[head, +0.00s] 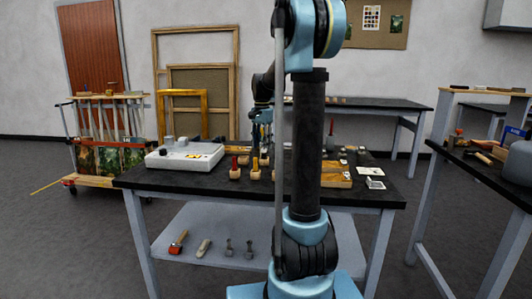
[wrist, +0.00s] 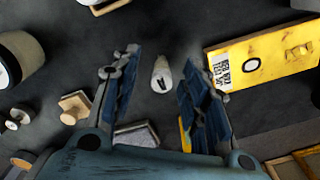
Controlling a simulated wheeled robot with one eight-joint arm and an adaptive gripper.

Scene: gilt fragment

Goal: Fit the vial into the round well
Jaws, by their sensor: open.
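A small off-white cylinder with a dark mark on its end, which looks like the vial (wrist: 161,76), stands on the dark table in the wrist view. My gripper (wrist: 161,58) is open, with one finger on each side of the vial and clear space between. In the head view my gripper (head: 262,132) hangs low over the workbench. I cannot pick out the vial there, and my arm hides part of the bench.
A white device (head: 185,156) sits on the workbench (head: 150,178) at left. Several small wood-based pieces (head: 235,173) stand near my gripper. In the wrist view, a wooden block (wrist: 75,105) and a large pale cylinder (wrist: 18,60) lie to the left.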

